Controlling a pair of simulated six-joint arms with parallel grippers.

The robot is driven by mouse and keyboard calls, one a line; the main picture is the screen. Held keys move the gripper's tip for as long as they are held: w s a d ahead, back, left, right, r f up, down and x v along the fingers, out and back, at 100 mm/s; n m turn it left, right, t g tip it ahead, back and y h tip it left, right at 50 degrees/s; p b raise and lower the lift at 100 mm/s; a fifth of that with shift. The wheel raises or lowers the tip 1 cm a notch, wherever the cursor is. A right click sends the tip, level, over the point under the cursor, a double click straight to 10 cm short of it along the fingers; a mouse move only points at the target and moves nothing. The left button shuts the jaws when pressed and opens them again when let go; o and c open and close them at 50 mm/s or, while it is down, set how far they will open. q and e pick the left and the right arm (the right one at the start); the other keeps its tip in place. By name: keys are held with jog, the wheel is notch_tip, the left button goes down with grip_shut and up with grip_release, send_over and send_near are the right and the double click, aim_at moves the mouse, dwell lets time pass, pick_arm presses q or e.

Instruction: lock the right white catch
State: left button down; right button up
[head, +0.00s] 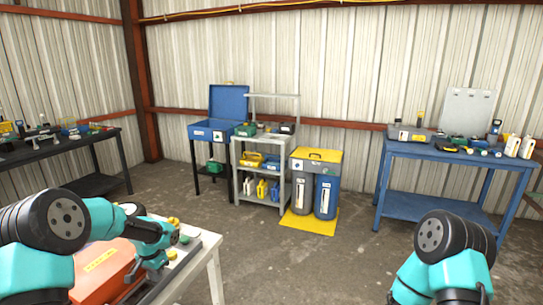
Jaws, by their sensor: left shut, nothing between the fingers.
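An orange-red case (103,270) with a yellow label sits on a white table (212,246) at the lower left. I cannot make out a white catch on it; my left arm covers part of the case. My left gripper (138,274) is small and dark at the right side of the case, pointing down. It is shut with nothing held. Whether it touches the case I cannot tell. My right arm stands at the lower right, away from the case, and its gripper is not in view.
Small yellow knobs (172,222) and a green one (184,239) are on the white table near my left wrist. A blue workbench (400,150) stands at right, a grey shelf cart (262,202) behind, a dark bench (90,145) at left. The middle floor is clear.

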pick_arm(q)
jog(key=shift+f, duration=0.65)
jog(key=shift+r, duration=0.5)
jog(key=shift+a, duration=0.15)
dwell(0.4)
jog(key=shift+w+a, duration=0.3)
jog(key=shift+a, duration=0.3)
